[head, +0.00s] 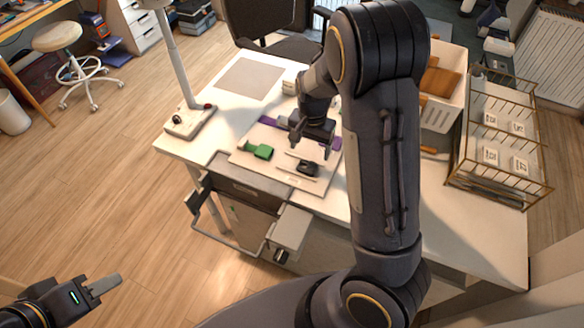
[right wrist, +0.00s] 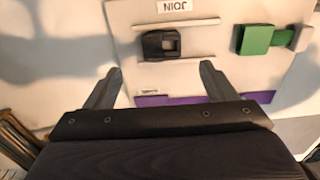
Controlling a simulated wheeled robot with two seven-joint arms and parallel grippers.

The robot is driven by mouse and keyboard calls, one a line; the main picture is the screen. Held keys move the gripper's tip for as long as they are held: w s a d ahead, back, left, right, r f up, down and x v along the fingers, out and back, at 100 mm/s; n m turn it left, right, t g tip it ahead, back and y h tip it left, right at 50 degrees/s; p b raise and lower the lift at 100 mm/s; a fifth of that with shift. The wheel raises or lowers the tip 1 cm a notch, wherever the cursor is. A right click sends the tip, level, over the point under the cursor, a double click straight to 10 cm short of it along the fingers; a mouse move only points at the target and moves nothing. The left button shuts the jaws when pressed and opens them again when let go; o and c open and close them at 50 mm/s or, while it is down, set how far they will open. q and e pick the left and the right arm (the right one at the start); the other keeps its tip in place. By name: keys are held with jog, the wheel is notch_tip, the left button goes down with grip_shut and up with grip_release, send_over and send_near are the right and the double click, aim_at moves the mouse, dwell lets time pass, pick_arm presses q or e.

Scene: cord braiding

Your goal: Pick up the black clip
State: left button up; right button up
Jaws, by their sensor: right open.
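The black clip (head: 307,168) lies on a pale board (head: 285,178) on the white table, between two thin light strips. In the right wrist view the clip (right wrist: 161,44) sits just beyond the fingertips, near a label reading "JOIN". My right gripper (head: 311,146) is over the board, close to the clip. In the right wrist view its fingers (right wrist: 161,70) are spread wide with nothing between them. My left gripper (head: 108,285) is low at the left, away from the table, and its opening cannot be made out.
A green clip-like piece (head: 258,150) lies left of the black clip; it also shows in the right wrist view (right wrist: 256,40). A purple strip (right wrist: 170,99) runs along the board's edge. A brass rack (head: 497,148) and white crate (head: 440,108) stand at right. A lamp base (head: 190,121) stands at left.

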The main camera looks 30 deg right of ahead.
aim_at(307, 166)
notch_tip(307, 166, down, 8)
jog(key=shift+w+a+r+p, duration=0.1)
jog(key=shift+a+r+p, duration=0.1)
jog(key=shift+p, duration=0.15)
jog(key=c, duration=1.1)
